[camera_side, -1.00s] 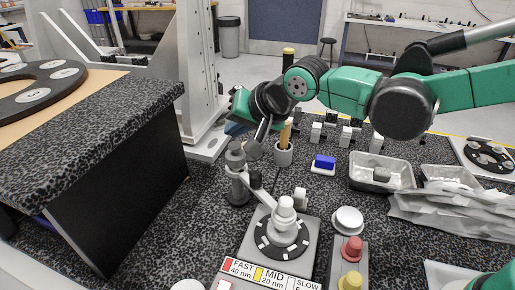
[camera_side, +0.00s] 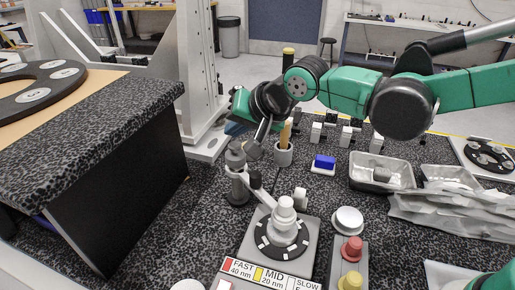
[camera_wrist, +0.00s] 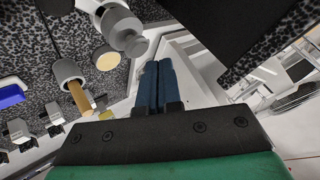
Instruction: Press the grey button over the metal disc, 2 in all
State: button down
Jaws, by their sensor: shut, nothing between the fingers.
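My gripper (camera_side: 235,128) is at the back, left of the arm's black wrist joint. In the wrist view its two blue fingers (camera_wrist: 157,85) lie together, shut and empty. A grey post with a rounded head (camera_side: 236,160) stands on the speckled table below and in front of it. A grey cylindrical head (camera_wrist: 124,30) shows left of the fingertips in the wrist view, apart from them. A pale knob (camera_side: 284,207) rises over a dark ring-marked disc (camera_side: 283,238) on the grey fixture. I cannot tell which part is the task's grey button.
A red button (camera_side: 352,249) and a yellow button (camera_side: 351,281) are right of the fixture. A cup (camera_side: 283,154) holding a tan stick, a blue block (camera_side: 324,162) and a metal tray (camera_side: 358,183) stand behind. A black-sided bench (camera_side: 100,190) bounds the left.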

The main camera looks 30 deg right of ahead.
aim_at(238, 146)
dwell(0.4)
jog(key=shift+f, duration=0.45)
jog(key=shift+f, duration=0.55)
dwell(0.6)
jog(key=shift+r, duration=1)
jog(key=shift+r, duration=2.5)
